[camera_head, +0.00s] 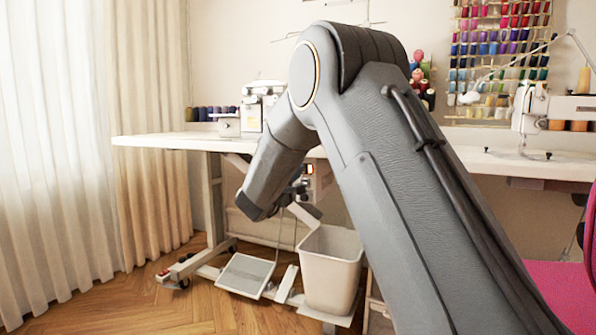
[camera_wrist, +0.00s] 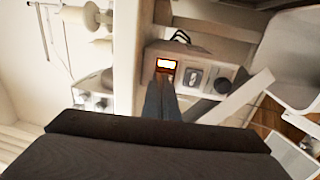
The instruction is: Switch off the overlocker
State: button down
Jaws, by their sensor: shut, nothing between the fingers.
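The overlocker (camera_head: 262,105) is a white machine standing on the left worktable. Part of a white machine with thread cones, likely the overlocker, shows at the upper left of the wrist view. A switch box (camera_wrist: 205,75) is fixed under the table edge. On it, a rocker switch (camera_wrist: 166,64) glows orange-white; the glow also shows in the head view at the lit switch (camera_head: 309,169). My gripper (camera_wrist: 164,80) is shut and empty, its fingertips just below the lit switch in the wrist view. I cannot tell whether they touch it.
The box also carries a grey switch (camera_wrist: 193,77) and a round dark knob (camera_wrist: 222,85). The white tabletop (camera_head: 165,141) lies above it. A pale bin (camera_head: 330,270) and a foot pedal (camera_head: 245,275) stand below. A pink chair (camera_head: 565,290) is at right.

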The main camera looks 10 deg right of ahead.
jog(key=r+p, duration=0.1)
jog(key=p, duration=0.2)
jog(key=shift+w+d, duration=0.1)
jog(key=shift+g+p, duration=0.3)
jog(key=shift+p, duration=0.2)
jog(key=p, duration=0.5)
jog(key=shift+w+d+r+g+y+p, duration=0.15)
jog(key=shift+d+r+g+y+p, duration=0.15)
jog(key=shift+g+y+p, duration=0.1)
jog(key=shift+w+f, duration=0.1)
jog(key=shift+f, duration=0.1)
jog(key=p+v, duration=0.7)
jog(key=v, duration=0.7)
jog(key=shift+s+a, duration=0.25)
jog(key=shift+a, duration=0.1)
